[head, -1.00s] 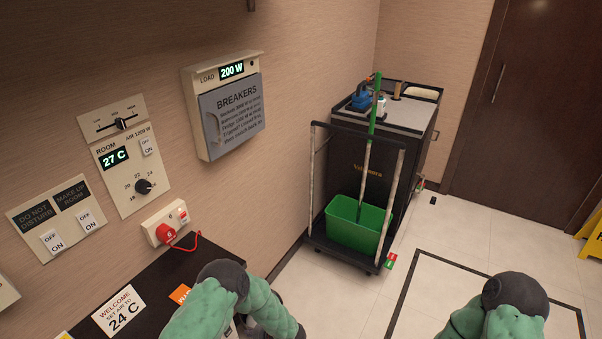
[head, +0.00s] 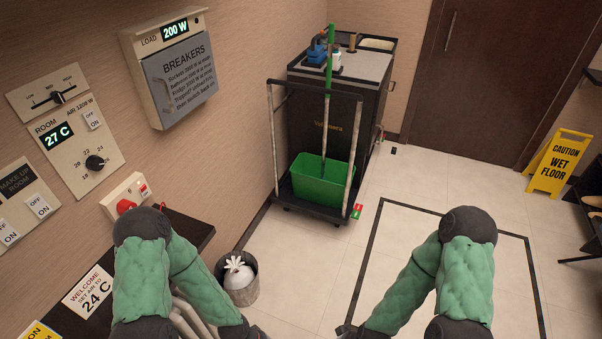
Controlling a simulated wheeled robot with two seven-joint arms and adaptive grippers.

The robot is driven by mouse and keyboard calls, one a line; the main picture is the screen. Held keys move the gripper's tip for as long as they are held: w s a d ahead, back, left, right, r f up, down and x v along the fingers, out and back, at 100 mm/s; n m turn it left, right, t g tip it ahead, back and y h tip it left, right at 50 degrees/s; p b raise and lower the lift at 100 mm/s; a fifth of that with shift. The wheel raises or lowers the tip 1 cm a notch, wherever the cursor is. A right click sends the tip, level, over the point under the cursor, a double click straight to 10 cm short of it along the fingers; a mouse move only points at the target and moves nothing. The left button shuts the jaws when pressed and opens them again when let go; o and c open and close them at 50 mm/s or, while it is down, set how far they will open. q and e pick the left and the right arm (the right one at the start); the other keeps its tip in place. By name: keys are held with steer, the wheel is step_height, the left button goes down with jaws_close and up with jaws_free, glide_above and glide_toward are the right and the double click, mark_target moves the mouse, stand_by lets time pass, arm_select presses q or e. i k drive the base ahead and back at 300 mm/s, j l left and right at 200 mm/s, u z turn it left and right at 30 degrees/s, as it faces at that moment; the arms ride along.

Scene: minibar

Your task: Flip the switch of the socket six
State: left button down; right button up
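A white wall socket (head: 125,203) is on the left wall, just above the dark counter. A red plug (head: 126,206) sits in it. A small switch with red on it (head: 144,190) is at the socket's right end; I cannot tell its position. A number on the socket is not legible now. My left arm reaches up in front of the counter, close below the socket, and bends down to the lower edge. My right arm is over the floor at the lower right. Neither gripper's fingertips show.
The counter (head: 188,232) has a welcome card (head: 91,292). Above are the room control panel (head: 80,147) and breaker box (head: 172,72). A waste bin (head: 240,287) stands beside the counter. A cart (head: 335,112) with a green bucket (head: 318,182) stands behind. A wet-floor sign (head: 558,161) is right.

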mark_target(143, 190)
steer(key=u, duration=0.4)
steer(key=j+u, duration=0.15)
steer(key=u, duration=0.7)
steer(key=i+j, duration=0.05)
